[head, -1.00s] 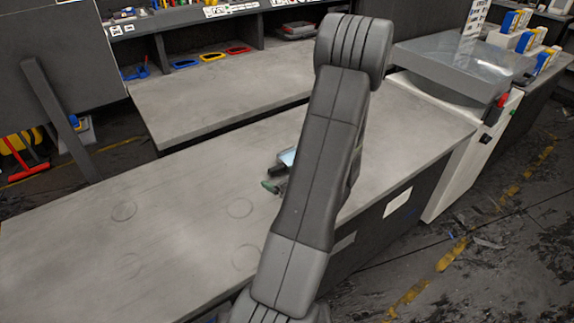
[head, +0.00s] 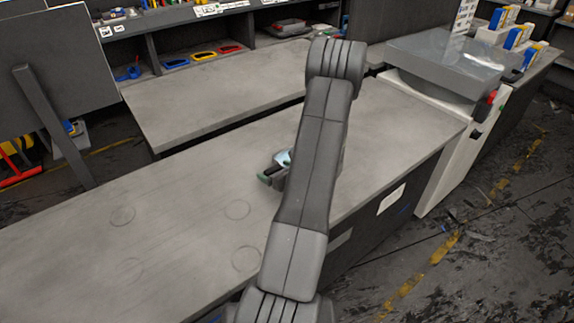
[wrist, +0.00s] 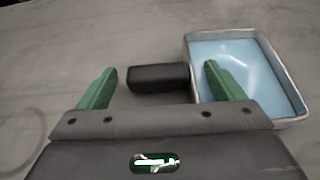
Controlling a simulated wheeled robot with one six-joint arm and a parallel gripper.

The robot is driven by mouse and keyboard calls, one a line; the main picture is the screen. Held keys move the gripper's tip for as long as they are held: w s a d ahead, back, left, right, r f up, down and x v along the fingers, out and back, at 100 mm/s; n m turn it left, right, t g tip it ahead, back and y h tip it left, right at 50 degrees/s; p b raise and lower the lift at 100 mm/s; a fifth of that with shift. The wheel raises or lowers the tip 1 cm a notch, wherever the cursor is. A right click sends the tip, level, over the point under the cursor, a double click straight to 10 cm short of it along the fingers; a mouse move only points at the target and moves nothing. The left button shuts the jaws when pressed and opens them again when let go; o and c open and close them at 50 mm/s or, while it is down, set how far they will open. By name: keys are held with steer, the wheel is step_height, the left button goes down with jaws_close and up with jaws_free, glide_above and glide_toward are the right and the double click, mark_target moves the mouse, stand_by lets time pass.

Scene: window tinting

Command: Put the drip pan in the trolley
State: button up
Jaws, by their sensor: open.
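The drip pan (wrist: 290,88) is a shallow metal tray with a pale blue inside, at the right of the wrist view. In the head view only a pale blue sliver of it (head: 283,157) shows beside my arm, on the grey bench. A black bar (wrist: 158,77) lies against or close to the pan's left wall; I cannot tell whether it is the pan's handle. My gripper (wrist: 160,70) is open, its green fingers on either side of the bar. The right finger overlaps the pan's left part in the picture. I can make out no trolley.
The long grey bench (head: 175,220) is mostly clear to the left. A second worktop (head: 215,95) stands behind it, below shelves with coloured tools. A white machine with a grey lid (head: 450,68) stands at the bench's right end. A dark panel (head: 55,60) rises at the left.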

steer(key=c, duration=1.4)
steer(key=shift+o, duration=0.2)
